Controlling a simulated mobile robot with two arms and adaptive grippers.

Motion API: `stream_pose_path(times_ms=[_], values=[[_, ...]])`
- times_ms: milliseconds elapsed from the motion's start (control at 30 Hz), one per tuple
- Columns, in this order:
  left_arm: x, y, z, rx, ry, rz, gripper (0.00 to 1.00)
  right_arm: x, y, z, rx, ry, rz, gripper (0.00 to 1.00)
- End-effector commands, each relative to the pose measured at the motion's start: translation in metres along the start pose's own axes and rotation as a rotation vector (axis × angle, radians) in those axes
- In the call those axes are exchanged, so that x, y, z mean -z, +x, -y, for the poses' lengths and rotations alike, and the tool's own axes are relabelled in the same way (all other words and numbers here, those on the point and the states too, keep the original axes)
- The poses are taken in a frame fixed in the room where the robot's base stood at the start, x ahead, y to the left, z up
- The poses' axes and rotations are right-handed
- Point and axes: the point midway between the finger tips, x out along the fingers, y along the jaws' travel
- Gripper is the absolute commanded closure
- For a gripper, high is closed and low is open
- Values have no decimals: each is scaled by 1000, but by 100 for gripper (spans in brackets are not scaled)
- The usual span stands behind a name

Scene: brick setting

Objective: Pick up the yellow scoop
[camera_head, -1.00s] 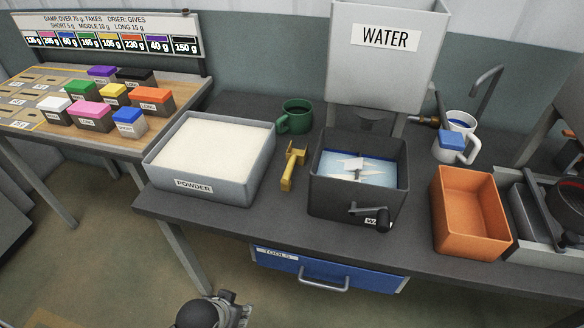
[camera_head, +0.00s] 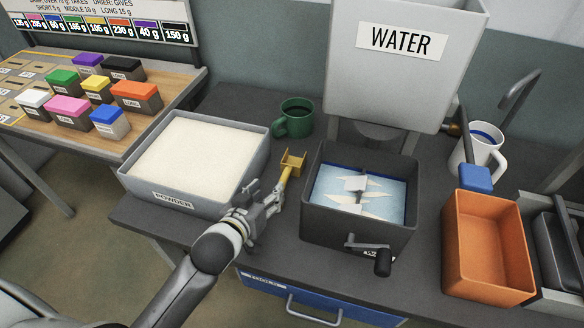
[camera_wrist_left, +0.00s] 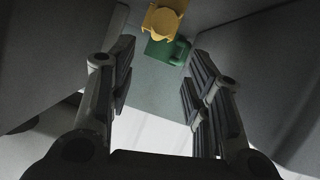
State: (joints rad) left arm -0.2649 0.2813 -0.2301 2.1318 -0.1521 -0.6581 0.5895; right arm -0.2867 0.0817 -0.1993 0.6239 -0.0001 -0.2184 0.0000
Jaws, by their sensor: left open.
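The yellow scoop (camera_head: 291,164) lies on the dark bench between the powder tray and the black mixing box. Its handle points toward the front edge, and its lower end is partly hidden by my gripper. My left gripper (camera_head: 264,197) is open at the handle end, beside the powder tray's right front corner. In the left wrist view, the open fingers (camera_wrist_left: 158,75) have empty space between them, and the scoop (camera_wrist_left: 164,20) shows beyond them at the top. I cannot tell whether a finger touches the handle. My right gripper is not in view.
The powder tray (camera_head: 145,187) is close on the left. The black mixing box (camera_head: 340,225) with a crank (camera_head: 383,262) is on the right. A green mug (camera_head: 295,118) stands behind the scoop. The water tank (camera_head: 400,75) and an orange bin (camera_head: 487,275) are farther right.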

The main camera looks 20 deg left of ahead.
Motion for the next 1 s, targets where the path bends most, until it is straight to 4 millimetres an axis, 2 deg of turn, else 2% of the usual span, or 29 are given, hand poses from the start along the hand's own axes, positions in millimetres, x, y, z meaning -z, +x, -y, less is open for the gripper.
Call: stream_pose_path(times_ms=[167,433,667,800,1000], values=[[2,19,-1,-3,-2,-6,54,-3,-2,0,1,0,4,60],[1,52,-1,-3,-2,-4,54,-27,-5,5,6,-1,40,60],[-1,64,-2,-3,-2,-4,54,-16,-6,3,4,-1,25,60],[-4,81,-3,-2,-1,-4,54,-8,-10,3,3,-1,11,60],[-6,102,-4,-3,-2,-4,54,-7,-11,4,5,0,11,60]])
